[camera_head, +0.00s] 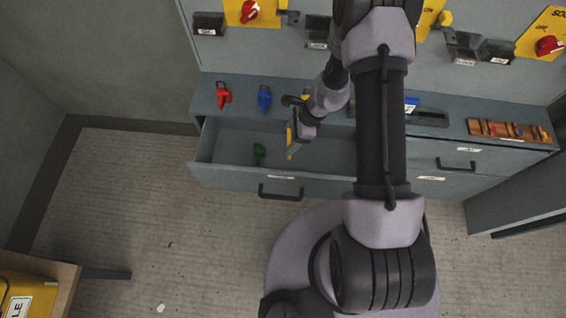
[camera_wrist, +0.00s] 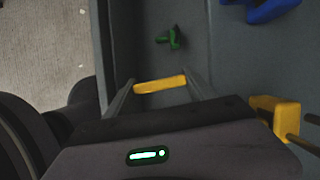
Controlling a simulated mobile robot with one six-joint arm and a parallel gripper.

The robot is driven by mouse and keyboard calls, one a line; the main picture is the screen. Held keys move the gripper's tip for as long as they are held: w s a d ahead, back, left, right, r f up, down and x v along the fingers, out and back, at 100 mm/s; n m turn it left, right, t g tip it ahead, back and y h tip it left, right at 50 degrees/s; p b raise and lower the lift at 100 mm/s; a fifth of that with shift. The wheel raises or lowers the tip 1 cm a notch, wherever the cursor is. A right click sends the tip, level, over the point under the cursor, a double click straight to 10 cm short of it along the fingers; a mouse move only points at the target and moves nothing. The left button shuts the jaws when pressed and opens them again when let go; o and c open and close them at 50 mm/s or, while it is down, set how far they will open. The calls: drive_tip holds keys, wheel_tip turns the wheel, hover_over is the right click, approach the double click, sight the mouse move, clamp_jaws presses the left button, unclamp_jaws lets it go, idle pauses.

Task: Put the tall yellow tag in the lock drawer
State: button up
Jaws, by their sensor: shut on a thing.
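My gripper (camera_head: 294,136) is shut on the tall yellow tag (camera_head: 290,142) and holds it over the open drawer. In the wrist view the tag (camera_wrist: 160,84) lies crosswise between the two fingertips. The open drawer (camera_head: 240,178) is grey and pulled out from the left part of the cabinet. A small green item (camera_head: 259,152) lies in it, left of my gripper; it also shows in the wrist view (camera_wrist: 170,38). I cannot tell whether the tag touches the drawer floor. My arm hides the drawer's right end.
A red padlock-like item (camera_head: 223,95) and a blue one (camera_head: 264,97) stand on the cabinet top (camera_head: 207,100) behind the drawer. A yellow item (camera_wrist: 275,118) is right of my gripper in the wrist view. A wooden rack (camera_head: 510,131) lies at the right.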

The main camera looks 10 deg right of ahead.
drive_tip(key=shift+m+t, duration=0.3)
drive_tip(key=shift+m, duration=0.5)
drive_tip(key=f+b, duration=0.2)
drive_tip(key=f, duration=0.2)
drive_tip(key=d+f+b, duration=0.1)
drive_tip(key=f+b, duration=0.1)
drive_tip(key=f, duration=0.2)
drive_tip(key=f+b, duration=0.1)
drive_tip(key=f, duration=0.4)
drive_tip(key=shift+s+d+f+b, duration=0.1)
drive_tip(key=shift+s+d+b, duration=0.15)
drive_tip(key=shift+s+b, duration=0.15)
drive_tip(key=shift+f, duration=0.1)
drive_tip(key=o, duration=1.3)
drive_tip(key=p+v, duration=0.6)
drive_tip(key=v, duration=0.6)
drive_tip(key=shift+a, duration=0.1)
